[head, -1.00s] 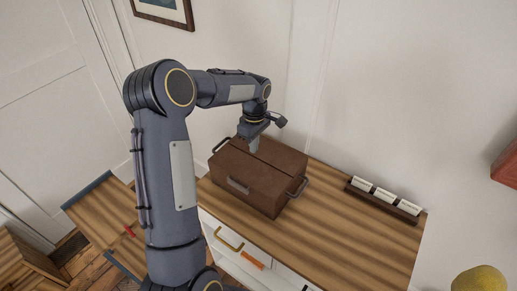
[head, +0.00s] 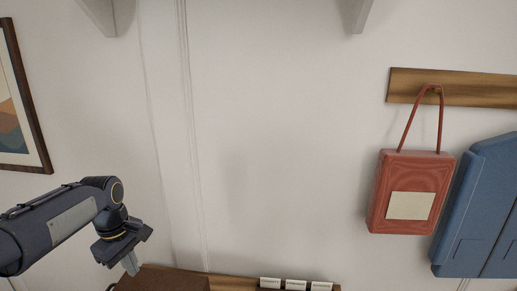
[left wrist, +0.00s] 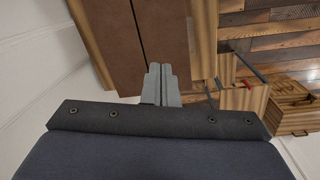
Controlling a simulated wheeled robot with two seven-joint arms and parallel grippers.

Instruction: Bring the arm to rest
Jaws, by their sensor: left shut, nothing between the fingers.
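My left arm comes in from the left in the head view. Its gripper (head: 131,264) points down near the bottom edge, with the brown box (head: 165,283) showing just below and to the right. In the left wrist view the two grey fingers (left wrist: 161,84) lie together, shut and empty. The brown box (left wrist: 140,40) with its dark lid seam shows beyond the fingertips there; the fingers look apart from it, though the gap is hard to judge. My right gripper is not in view.
A red bag (head: 411,190) hangs from a wooden rail (head: 450,90) on the right wall, beside a blue folded item (head: 482,210). Small white labelled blocks (head: 296,285) stand along the bottom. A framed picture (head: 22,110) hangs at left. The middle wall is bare.

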